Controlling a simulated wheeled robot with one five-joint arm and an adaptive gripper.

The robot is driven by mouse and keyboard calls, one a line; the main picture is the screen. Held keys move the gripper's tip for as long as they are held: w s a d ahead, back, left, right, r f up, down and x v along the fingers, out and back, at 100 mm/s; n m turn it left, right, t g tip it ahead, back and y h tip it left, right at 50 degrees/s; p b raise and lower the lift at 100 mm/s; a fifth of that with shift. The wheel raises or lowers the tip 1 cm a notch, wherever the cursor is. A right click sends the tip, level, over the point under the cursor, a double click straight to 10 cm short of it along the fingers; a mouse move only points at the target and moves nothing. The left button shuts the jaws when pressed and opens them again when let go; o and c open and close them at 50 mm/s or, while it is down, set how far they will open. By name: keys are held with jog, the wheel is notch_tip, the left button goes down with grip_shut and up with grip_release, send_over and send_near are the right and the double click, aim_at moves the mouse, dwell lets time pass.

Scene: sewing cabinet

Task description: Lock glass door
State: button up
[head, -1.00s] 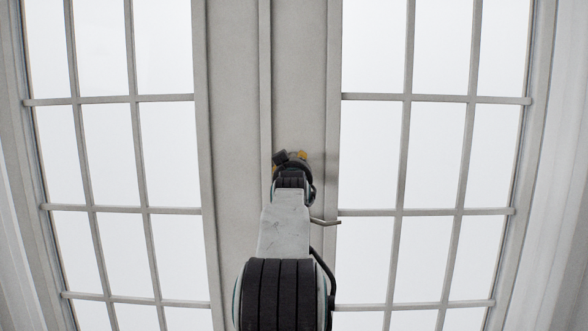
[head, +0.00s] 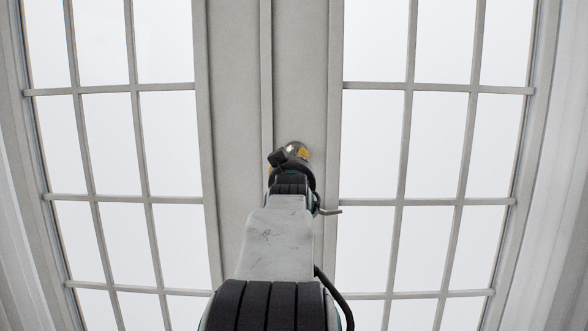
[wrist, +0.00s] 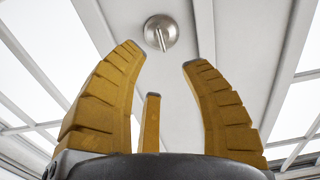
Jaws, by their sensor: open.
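The glass door (head: 230,120) has two light grey framed leaves with white panes, meeting at a vertical seam in the middle. A round silver lock with a narrow thumb-turn (wrist: 160,33) sits on the door frame in the wrist view. The thumb-turn is nearly vertical, tilted slightly. In the head view, a small part of the lock (head: 295,146) shows just past my gripper (head: 290,156). In the wrist view, my gripper (wrist: 163,56) has its yellow fingers spread and empty. The lock appears beyond and between the fingertips, with a gap that I cannot judge exactly.
A lever handle (head: 331,212) sticks out to the right of my arm, below the lock in the head view. My arm hides the lower middle of the door. Nothing else shows between my gripper and the lock.

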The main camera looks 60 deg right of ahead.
jog(key=shift+s+a, duration=0.3)
jog(key=shift+a, duration=0.3)
dwell(0.3)
jog(key=w+a+n+t+y+p, duration=0.1)
jog(key=w+a+n+y+p, duration=0.3)
jog(key=a+p, duration=0.65)
jog(key=w+a+n+y+p, duration=0.2)
jog(key=w+a+y+p, duration=0.35)
jog(key=a, duration=0.95)
jog(key=s+a+f+n+g+y+p, duration=0.1)
jog(key=s+a+n+g+y+p, duration=0.5)
jog(key=s+a+p, duration=0.8)
jog(key=s+a, duration=0.2)
jog(key=a, duration=0.5)
jog(key=shift+s+f, duration=0.35)
